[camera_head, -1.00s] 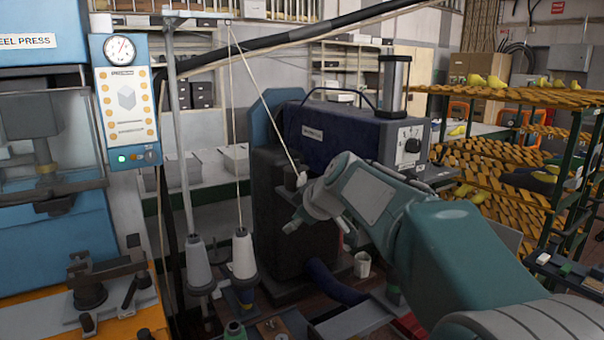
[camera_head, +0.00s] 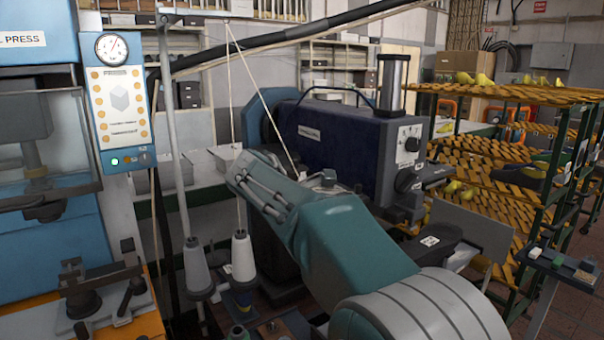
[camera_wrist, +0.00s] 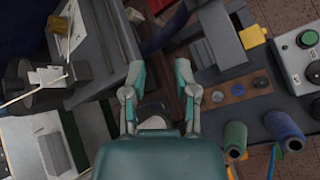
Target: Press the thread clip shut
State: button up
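A cream thread (camera_head: 262,95) runs from the top of the stand down to the dark blue machine, and its lower end goes behind my arm. In the wrist view the thread (camera_wrist: 20,98) reaches small pale plates (camera_wrist: 47,75) on a dark round post at the left, which look like the thread clip. I cannot tell whether the plates are closed. My gripper (camera_wrist: 160,82) is open, its two fingers apart with nothing between them. It is to the right of the plates and not touching them. In the head view my gripper is hidden behind my arm.
Two thread cones (camera_head: 243,258) stand below the thread stand. The wrist view shows a green spool (camera_wrist: 235,138), a blue spool (camera_wrist: 284,128), a yellow block (camera_wrist: 252,37) and a control box (camera_wrist: 307,40) at the right. The machine body (camera_head: 335,145) stands behind my arm.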

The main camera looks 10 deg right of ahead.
jog(key=w+a+r+n+t+h, duration=0.1)
jog(key=w+a+r+h, duration=0.2)
jog(key=w+r+h, duration=0.1)
jog(key=n+t+h, duration=0.1)
jog(key=n+h, duration=0.2)
jog(key=h, duration=0.1)
send_near(303, 173)
jog(key=x, duration=1)
jog(key=shift+w, duration=0.1)
jog(key=shift+c, duration=0.3)
grip_shut()
